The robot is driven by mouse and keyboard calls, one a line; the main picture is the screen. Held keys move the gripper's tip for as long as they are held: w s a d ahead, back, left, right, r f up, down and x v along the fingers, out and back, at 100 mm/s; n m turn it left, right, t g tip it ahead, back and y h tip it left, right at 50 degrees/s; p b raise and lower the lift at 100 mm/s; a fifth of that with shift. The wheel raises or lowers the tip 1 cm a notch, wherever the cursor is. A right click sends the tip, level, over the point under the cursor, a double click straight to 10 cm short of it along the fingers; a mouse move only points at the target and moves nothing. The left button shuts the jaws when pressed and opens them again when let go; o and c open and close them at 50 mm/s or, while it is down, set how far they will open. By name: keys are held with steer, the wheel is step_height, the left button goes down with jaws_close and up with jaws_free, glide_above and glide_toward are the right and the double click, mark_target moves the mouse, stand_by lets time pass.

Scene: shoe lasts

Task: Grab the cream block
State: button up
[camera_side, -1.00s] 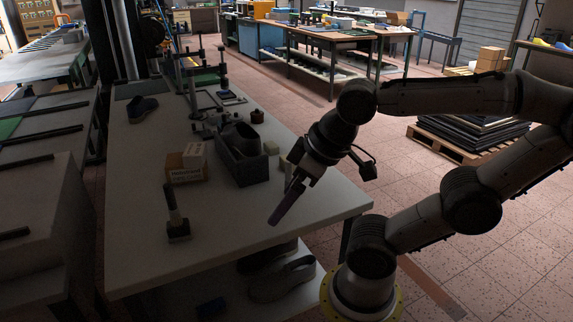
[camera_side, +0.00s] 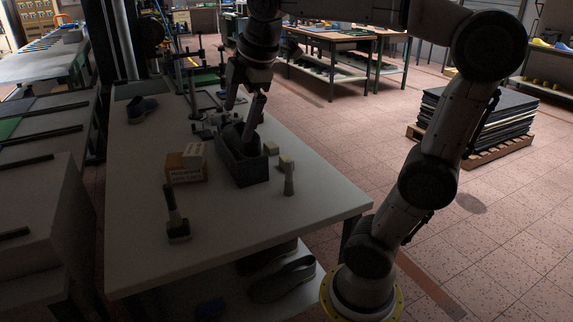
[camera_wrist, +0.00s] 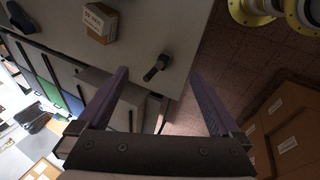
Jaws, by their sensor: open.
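A pale cream block (camera_side: 194,152) rests on top of a cardboard box on the table in the side view. A smaller cream block (camera_side: 271,148) sits on the table just right of the grey bin; I cannot tell which one the task names.
The cardboard box (camera_side: 187,172) stands left of the grey bin (camera_side: 243,170), which holds a dark shoe-like form. An upright tool with a pale head (camera_side: 287,175) stands right of the bin. A dark upright tool (camera_side: 177,215) stands at the front. The front right tabletop is clear.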

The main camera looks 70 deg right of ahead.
steer(key=w+d+n+g, duration=0.1)
steer(key=w+d+g, duration=0.1)
steer(key=w+d, duration=0.8)
steer(key=m+g, duration=0.2)
steer(key=g, duration=0.2)
glide_above(286, 158)
steer(key=shift+y, duration=0.3)
steer(key=f, duration=2.5)
steer(key=shift+w+a, duration=0.2)
steer(key=shift+w, duration=0.2)
steer(key=shift+s+d+f, duration=0.1)
steer(key=shift+s+f, duration=0.1)
steer(key=shift+f, duration=0.8)
steer(key=shift+s+f, duration=0.15)
steer(key=shift+f, duration=0.85)
steer(key=shift+s+d+f, duration=0.1)
steer(key=shift+s+f, duration=0.1)
steer(key=shift+f, duration=0.8)
steer(key=c, duration=1.4)
